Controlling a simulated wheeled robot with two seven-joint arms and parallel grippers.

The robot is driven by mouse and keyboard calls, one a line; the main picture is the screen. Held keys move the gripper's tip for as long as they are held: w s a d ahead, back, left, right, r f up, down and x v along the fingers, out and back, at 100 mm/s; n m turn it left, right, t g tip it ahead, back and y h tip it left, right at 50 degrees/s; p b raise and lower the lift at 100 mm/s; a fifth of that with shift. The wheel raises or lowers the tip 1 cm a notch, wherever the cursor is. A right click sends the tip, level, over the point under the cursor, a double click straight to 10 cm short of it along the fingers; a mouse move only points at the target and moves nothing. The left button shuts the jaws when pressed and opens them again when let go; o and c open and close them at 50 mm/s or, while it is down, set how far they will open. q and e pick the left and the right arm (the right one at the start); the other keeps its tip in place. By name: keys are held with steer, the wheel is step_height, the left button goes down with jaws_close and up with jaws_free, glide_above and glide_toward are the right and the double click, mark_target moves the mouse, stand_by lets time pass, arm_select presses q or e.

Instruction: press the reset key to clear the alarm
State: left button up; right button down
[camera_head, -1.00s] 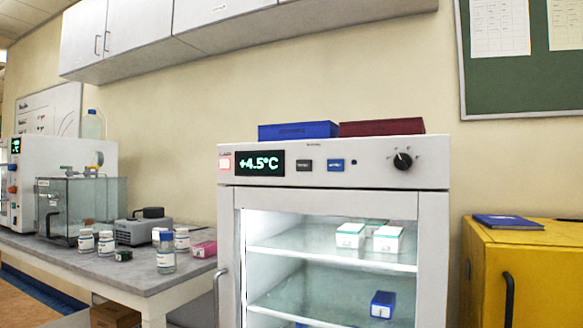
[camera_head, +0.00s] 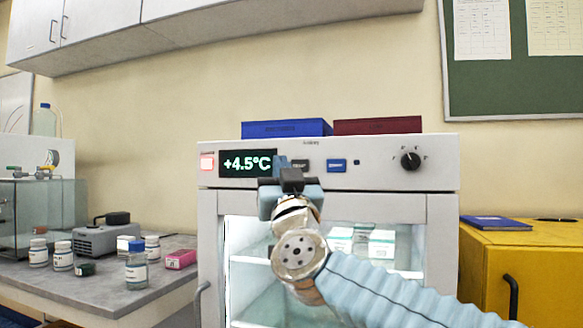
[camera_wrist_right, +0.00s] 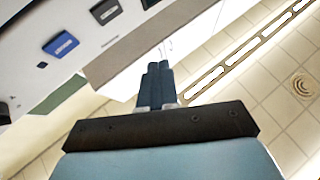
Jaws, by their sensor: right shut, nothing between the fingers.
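The white cabinet's control panel (camera_head: 380,173) has a lit pinkish-red alarm lamp (camera_head: 207,162) and a display (camera_head: 238,163) reading +4.5°C. A dark key (camera_head: 301,165) and a blue key (camera_head: 337,166) sit right of the display; their labels are too small to read surely. My right gripper (camera_head: 281,163) is shut and empty, in front of the panel, overlapping the display's right end beside the dark key. In the right wrist view the shut fingertips (camera_wrist_right: 159,67) appear apart from the blue key (camera_wrist_right: 61,44) and dark key (camera_wrist_right: 106,11). My left gripper is out of view.
A black dial (camera_head: 410,159) is at the panel's right. Blue (camera_head: 287,128) and dark red (camera_head: 377,126) flat items lie on the cabinet. A bench (camera_head: 110,290) with bottles stands left, a yellow cabinet (camera_head: 530,245) right. My right arm covers part of the glass door.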

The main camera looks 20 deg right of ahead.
steer(key=shift+d, duration=0.1)
stand_by(0.3)
steer(key=w+d, duration=0.4)
steer(key=w, duration=0.3)
steer(key=shift+d, duration=0.4)
steer(key=shift+w, duration=0.2)
stand_by(1.6)
steer(key=shift+w+d, duration=0.2)
steer(key=shift+w, duration=0.05)
steer(key=shift+w+d, duration=0.2)
steer(key=shift+w, duration=0.05)
stand_by(0.7)
steer(key=shift+s, duration=0.1)
steer(key=shift+s+a, duration=0.4)
steer(key=shift+s, duration=0.1)
stand_by(0.3)
